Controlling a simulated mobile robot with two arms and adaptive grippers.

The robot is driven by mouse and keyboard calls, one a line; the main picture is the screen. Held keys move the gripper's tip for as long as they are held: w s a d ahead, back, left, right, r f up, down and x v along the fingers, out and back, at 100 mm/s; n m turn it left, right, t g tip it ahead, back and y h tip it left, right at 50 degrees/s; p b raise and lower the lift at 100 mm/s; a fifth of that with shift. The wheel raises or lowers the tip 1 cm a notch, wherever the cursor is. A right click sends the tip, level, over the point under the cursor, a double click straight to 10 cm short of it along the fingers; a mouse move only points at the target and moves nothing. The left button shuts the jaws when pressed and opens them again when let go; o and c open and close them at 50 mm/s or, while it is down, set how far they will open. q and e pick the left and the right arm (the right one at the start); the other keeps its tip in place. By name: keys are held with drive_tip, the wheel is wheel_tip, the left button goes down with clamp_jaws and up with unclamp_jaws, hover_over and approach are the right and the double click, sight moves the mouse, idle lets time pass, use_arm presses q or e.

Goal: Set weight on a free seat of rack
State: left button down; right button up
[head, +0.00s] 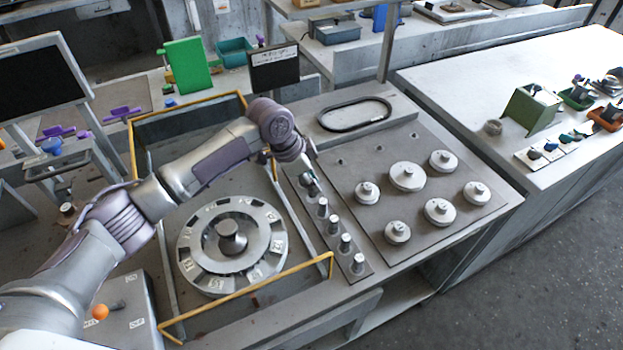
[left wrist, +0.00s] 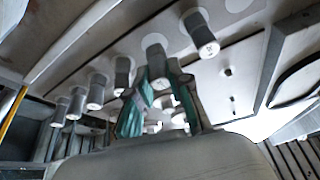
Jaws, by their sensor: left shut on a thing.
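My left gripper (head: 311,184) is over the far end of a narrow strip that carries a row of upright grey cylindrical weights (head: 346,242). In the left wrist view its teal fingers (left wrist: 158,88) are shut around a grey cylindrical weight (left wrist: 156,57), whose lower part is partly hidden by them. I cannot tell whether this weight touches the strip. Beside the strip, a dark grey plate (head: 371,224) bears several pale round weights with knobs (head: 407,176) and two bare small pegs (head: 340,162). Which of these is the rack is not clear. My right gripper is not in view.
A round slotted rotor (head: 232,240) with a central hub lies left of the strip, inside a yellow-edged frame (head: 245,295). A black oval loop (head: 355,114) lies behind the plate. A green box (head: 531,109) and small parts stand on the right table.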

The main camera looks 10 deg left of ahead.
use_arm(q)
drive_tip(key=shift+f, duration=0.15)
drive_tip(key=shift+f, duration=0.35)
idle(0.3)
drive_tip(key=c, duration=1)
unclamp_jaws()
drive_tip(key=shift+r, duration=0.1)
drive_tip(key=shift+r+p, duration=1.15)
drive_tip(key=shift+p, duration=0.25)
drive_tip(key=shift+r, duration=0.15)
